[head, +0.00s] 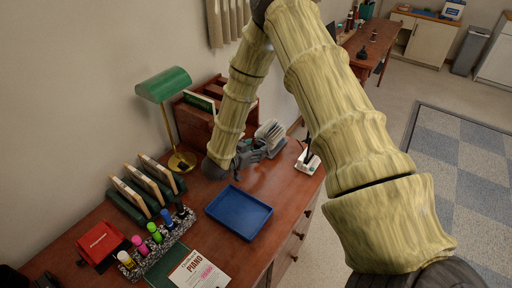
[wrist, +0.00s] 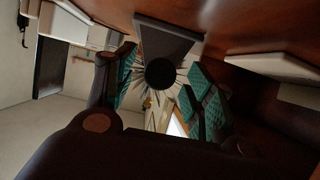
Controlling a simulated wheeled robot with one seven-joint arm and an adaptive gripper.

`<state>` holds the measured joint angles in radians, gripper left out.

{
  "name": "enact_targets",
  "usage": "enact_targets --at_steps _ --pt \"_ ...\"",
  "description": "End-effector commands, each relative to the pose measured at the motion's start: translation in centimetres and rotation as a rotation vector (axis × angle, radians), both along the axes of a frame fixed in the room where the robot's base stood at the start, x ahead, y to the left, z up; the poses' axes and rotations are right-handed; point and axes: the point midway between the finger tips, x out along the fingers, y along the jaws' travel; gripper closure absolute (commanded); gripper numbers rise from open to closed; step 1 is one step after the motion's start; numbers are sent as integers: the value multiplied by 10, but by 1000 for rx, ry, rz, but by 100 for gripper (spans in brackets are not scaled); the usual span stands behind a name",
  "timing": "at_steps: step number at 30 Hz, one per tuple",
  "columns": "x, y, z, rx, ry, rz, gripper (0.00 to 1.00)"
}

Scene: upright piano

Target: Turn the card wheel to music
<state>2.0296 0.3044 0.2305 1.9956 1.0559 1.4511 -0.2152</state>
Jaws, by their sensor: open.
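The card wheel (head: 271,132), a fan of pale cards on a grey stand, sits on the desk (head: 228,267) near its far end. In the wrist view the wheel (wrist: 160,74) shows as a dark round hub with thin cards radiating from it. My gripper (head: 259,151) is open close beside the wheel on its near side. In the wrist view its two teal-padded fingers (wrist: 165,88) stand apart, with the wheel showing between them. I cannot tell whether a finger touches the cards. No card label is readable, so the word at the front cannot be told.
A white desk item with a dark upright part (head: 309,160) stands right of the wheel. A green lamp (head: 164,86) and wooden organizer (head: 196,119) stand behind. A blue tray (head: 239,212) lies in front. Card racks, coloured markers and a piano book (head: 199,271) fill the near left.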

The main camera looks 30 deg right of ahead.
Motion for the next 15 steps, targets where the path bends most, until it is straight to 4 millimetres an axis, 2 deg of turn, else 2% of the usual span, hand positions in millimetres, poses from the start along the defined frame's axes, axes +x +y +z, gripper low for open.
enact_targets --at_steps 6,15 --pt "5 -11 -5 0 0 1 46" --pt "5 -11 -5 0 0 1 48"
